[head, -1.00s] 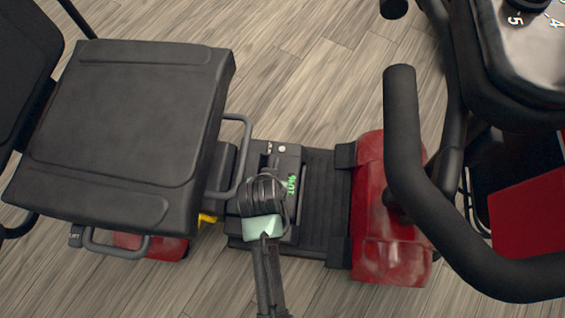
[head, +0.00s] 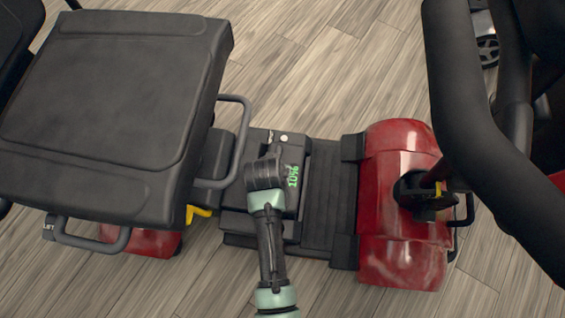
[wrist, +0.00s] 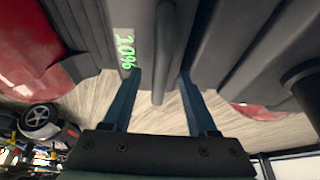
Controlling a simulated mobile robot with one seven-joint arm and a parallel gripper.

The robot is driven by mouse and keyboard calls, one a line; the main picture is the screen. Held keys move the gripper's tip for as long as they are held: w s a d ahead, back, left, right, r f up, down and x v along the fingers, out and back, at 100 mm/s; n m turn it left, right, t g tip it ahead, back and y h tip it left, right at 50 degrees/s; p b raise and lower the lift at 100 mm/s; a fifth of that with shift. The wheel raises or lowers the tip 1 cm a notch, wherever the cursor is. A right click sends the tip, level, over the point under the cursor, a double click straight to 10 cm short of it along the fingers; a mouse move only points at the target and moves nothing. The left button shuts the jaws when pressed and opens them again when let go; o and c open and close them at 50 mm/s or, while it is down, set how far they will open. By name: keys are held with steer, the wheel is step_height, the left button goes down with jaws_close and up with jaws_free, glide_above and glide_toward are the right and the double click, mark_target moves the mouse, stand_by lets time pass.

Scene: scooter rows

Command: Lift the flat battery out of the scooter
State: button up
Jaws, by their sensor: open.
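The battery (head: 292,200) is a dark grey block in the scooter's floor, between the seat and the red front part. A green "10%" readout glows on it, and it also shows in the wrist view (wrist: 124,20). My gripper (head: 264,170) is over the battery in the head view, which hides its fingertips. In the wrist view my gripper (wrist: 158,78) has its two blue fingers apart. A dark grey bar, seemingly the battery's handle (wrist: 160,65), runs between them with a gap on each side. The battery looks seated in the scooter.
The black seat (head: 110,100) with its grey side rail (head: 240,140) stands close left of my gripper. The red front cover (head: 400,225) and thick black handlebar (head: 490,110) are to the right. A yellow lever (head: 200,212) shows below the seat. Wooden floor lies open around.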

steer(key=shift+w+f, duration=0.25)
steer(key=shift+f, duration=0.4)
steer(key=shift+f, duration=0.25)
jaws_close()
stand_by(0.4)
steer(key=shift+d, duration=0.1)
stand_by(0.9)
steer(key=shift+w+r, duration=0.2)
